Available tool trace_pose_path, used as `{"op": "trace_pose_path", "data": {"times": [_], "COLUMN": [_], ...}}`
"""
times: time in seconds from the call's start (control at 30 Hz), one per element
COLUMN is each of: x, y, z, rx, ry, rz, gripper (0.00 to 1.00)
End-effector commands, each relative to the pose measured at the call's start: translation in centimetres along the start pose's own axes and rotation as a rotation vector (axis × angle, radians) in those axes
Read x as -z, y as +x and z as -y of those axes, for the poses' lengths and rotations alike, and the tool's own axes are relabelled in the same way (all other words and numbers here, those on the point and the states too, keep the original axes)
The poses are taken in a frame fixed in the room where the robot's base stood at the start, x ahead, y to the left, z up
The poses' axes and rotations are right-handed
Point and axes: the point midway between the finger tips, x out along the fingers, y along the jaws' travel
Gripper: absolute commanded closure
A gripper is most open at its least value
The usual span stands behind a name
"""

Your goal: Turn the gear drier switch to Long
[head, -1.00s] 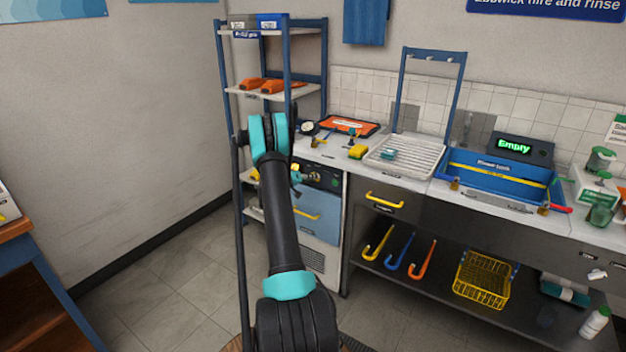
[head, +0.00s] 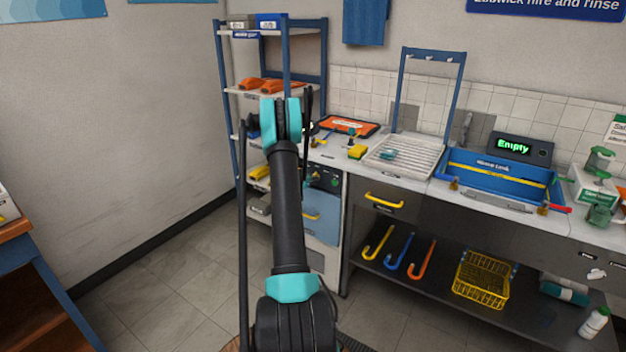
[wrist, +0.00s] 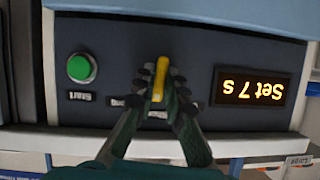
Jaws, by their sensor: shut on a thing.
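The gear drier (head: 322,228) stands under the left end of the counter, with a dark control panel (head: 325,178) above a blue door. In the wrist view the panel (wrist: 225,45) appears upside down. The yellow switch (wrist: 161,75) is upright in that picture, between my fingertips. My gripper (wrist: 160,92) is shut on it. A green Start button (wrist: 81,68) is to its left, and a lit display (wrist: 252,87) reading "Set 7 s" is to its right. My fingers partly hide the labels by the switch. In the head view my arm hides my gripper and the switch.
A blue shelf rack (head: 288,60) stands behind my arm, left of the counter. A drain rack (head: 398,155) and a blue tub (head: 495,180) are on the counter. Hooks and a yellow basket (head: 482,280) are below it. The floor at left is clear.

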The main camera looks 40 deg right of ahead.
Motion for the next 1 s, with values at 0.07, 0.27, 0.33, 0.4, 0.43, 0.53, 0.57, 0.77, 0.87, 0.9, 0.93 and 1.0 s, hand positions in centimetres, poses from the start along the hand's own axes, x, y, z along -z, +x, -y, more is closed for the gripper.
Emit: {"op": "trace_pose_path", "data": {"times": [0.07, 0.27, 0.33, 0.4, 0.43, 0.53, 0.57, 0.77, 0.87, 0.9, 0.93, 1.0], "x": [0.00, -0.01, -0.02, -0.07, -0.08, -0.08, -0.08, -0.13, -0.14, -0.15, -0.15, -0.16], "y": [-0.06, -0.02, -0.01, -0.02, -0.02, 0.03, 0.03, 0.02, 0.00, 0.00, 0.00, 0.00], "z": [-0.07, -0.21, -0.20, -0.22, -0.23, -0.29, -0.30, -0.31, -0.31, -0.32, -0.33, -0.32], "rx": [0.028, 0.100, 0.126, 0.150, 0.160, 0.190, 0.199, 0.247, 0.265, 0.270, 0.274, 0.282], "ry": [0.065, 0.241, 0.300, 0.359, 0.382, 0.457, 0.479, 0.595, 0.637, 0.650, 0.659, 0.676], "rz": [0.000, -0.001, 0.000, 0.000, 0.000, 0.000, -0.001, 0.000, 0.000, 0.000, 0.000, 0.000], "gripper": [1.00, 1.00, 1.00, 1.00, 1.00, 1.00, 1.00, 1.00, 1.00, 1.00, 1.00, 1.00]}}
